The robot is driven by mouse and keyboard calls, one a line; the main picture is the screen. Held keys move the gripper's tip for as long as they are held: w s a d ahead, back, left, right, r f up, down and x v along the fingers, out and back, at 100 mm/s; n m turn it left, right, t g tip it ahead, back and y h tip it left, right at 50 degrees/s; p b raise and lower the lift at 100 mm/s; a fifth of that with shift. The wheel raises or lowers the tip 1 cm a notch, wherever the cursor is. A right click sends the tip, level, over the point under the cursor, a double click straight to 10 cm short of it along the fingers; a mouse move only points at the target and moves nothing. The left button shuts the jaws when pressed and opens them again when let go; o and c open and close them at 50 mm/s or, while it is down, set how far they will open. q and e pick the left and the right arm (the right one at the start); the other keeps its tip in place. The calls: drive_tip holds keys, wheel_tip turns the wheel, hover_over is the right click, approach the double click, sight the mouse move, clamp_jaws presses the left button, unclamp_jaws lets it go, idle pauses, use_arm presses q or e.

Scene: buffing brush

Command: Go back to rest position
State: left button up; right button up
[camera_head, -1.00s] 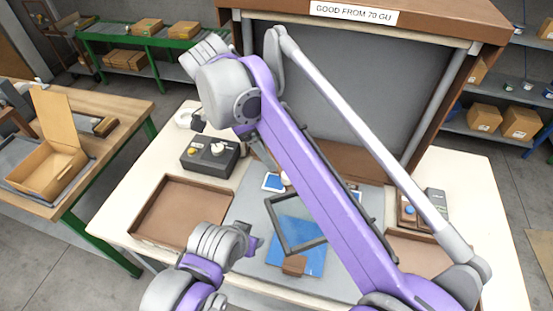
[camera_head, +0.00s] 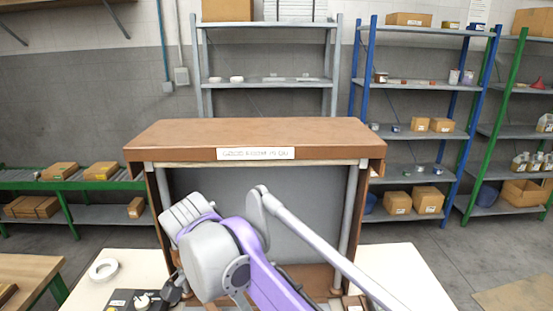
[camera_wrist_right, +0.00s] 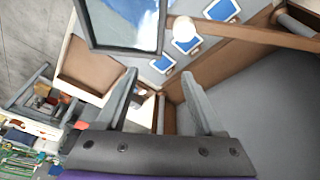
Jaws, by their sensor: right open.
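My right gripper (camera_wrist_right: 163,95) is open, with nothing between its two grey fingers in the right wrist view. In the head view my purple and grey right arm crosses in front of the brown-topped booth (camera_head: 250,133), and its fingertips cannot be made out there. The booth carries a white label (camera_head: 255,154). My left gripper is in neither current view.
The right wrist view shows a dark frame (camera_wrist_right: 124,50), a brown tray (camera_wrist_right: 68,60) and several blue-and-white cards (camera_wrist_right: 222,10). A white ring (camera_head: 103,269) and a dark control box (camera_head: 120,302) stand left of the booth. Shelves (camera_head: 412,133) line the back.

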drive_tip(key=s+d+f+n+t+y, duration=0.1)
drive_tip(key=s+d+f+n, duration=0.2)
drive_tip(key=d, duration=0.6)
drive_tip(key=s+d+f+n+y, duration=0.1)
drive_tip(key=d+f+n, duration=0.1)
drive_tip(key=d+f, duration=0.45)
drive_tip(key=s+d+f+n+t, duration=0.1)
drive_tip(key=s+d+f, duration=0.2)
drive_tip(key=s+d+f+n+t, duration=0.1)
drive_tip(key=s+d+f+n, duration=0.1)
drive_tip(key=s+d+f, duration=0.1)
drive_tip(key=s+d+f+n+t, duration=0.1)
drive_tip(key=s+d+f+n, duration=0.1)
drive_tip(key=d, duration=0.3)
drive_tip(key=shift+s+d+f+y, duration=0.2)
drive_tip(key=shift+s+f+y, duration=0.1)
drive_tip(key=shift+s+f, duration=0.4)
